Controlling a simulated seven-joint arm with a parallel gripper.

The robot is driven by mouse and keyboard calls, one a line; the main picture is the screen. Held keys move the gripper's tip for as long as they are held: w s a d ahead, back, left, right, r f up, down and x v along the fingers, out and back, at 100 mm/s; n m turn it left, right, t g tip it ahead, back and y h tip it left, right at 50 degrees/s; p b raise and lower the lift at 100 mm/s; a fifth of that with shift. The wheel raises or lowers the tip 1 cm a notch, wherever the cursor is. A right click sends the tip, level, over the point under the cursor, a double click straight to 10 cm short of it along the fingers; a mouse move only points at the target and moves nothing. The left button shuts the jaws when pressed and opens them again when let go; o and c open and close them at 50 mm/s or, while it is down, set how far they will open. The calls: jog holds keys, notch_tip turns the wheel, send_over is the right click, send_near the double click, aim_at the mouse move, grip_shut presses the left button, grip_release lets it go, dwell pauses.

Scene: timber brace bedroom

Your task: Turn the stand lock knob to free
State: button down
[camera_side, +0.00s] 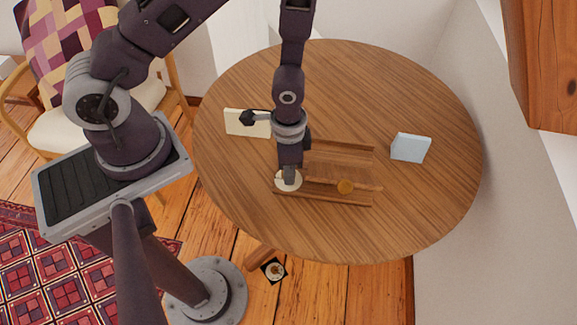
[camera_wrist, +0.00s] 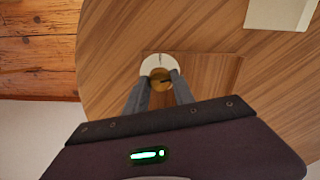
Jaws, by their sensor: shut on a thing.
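The wooden stand (camera_side: 340,153) lies on the round table, with raised rails along it. A pale round dial plate (camera_side: 288,186) sits at its near left corner. It also shows in the wrist view (camera_wrist: 152,64), with a short dark mark near its far edge. The brass-coloured lock knob (camera_wrist: 161,79) sits over the plate and has a dark line on it. My gripper (camera_side: 289,180) points down over the plate and is shut on the knob, one finger on each side. In the side view my gripper hides the knob.
A cream block (camera_side: 247,123) lies at the left and a pale blue block (camera_side: 410,147) at the right. The table (camera_side: 340,75) is bare at the back.

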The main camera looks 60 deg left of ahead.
jog(key=shift+m, duration=1.5)
jog(key=c, duration=1.3)
grip_release()
jog(key=shift+c, duration=0.2)
